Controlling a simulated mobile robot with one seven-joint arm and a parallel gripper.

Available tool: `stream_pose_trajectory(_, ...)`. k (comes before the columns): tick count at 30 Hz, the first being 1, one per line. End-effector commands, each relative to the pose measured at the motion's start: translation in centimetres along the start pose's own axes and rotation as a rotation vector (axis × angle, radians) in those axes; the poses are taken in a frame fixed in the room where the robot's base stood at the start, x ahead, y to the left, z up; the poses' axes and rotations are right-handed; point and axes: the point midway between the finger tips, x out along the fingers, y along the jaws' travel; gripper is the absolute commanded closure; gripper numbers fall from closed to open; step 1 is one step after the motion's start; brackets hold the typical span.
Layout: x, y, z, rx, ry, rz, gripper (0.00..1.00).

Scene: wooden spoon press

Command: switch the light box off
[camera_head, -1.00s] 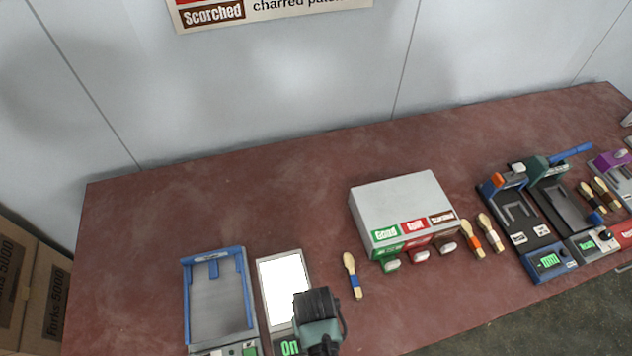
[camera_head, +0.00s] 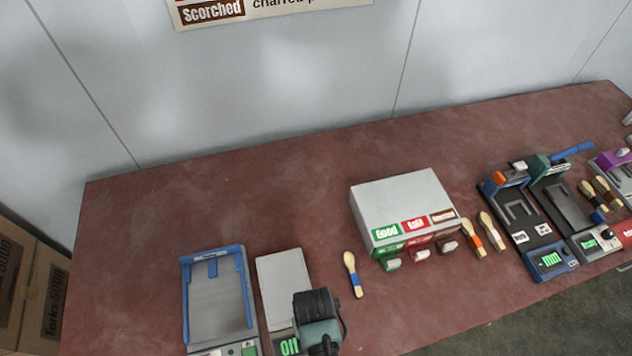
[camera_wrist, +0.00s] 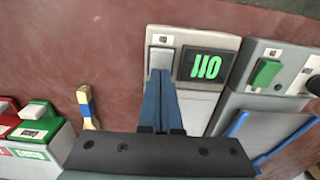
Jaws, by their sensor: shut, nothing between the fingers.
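The light box (camera_head: 282,275) lies at the front of the table in the head view, with a dull grey unlit panel. Its small display (camera_head: 289,346) shows green letters reading "Off". In the wrist view the display (camera_wrist: 207,66) shows the same word upside down, beside a pale rocker switch (camera_wrist: 160,59). My gripper (camera_wrist: 161,76) is shut and empty, its blue fingertips at the near end of the switch; I cannot tell whether they touch it. In the head view my wrist hides the box's lower right corner and the fingertips.
A blue-framed tray device (camera_head: 217,300) stands close to the left of the light box. A blue-banded wooden spoon (camera_head: 352,273) lies to the right. The grey sorting box (camera_head: 405,205) stands further right, with more spoons and devices beyond. The table's back left is clear.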

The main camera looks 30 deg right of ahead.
Motion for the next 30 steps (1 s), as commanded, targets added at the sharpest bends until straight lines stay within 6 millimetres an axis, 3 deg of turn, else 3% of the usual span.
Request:
stream_pose_trajectory(24, -6.3, 0.0, 0.0, 0.000, 0.000, 0.000, 1.00)
stream_pose_trajectory(30, -7.1, 0.0, 0.0, 0.000, 0.000, 0.000, 1.00)
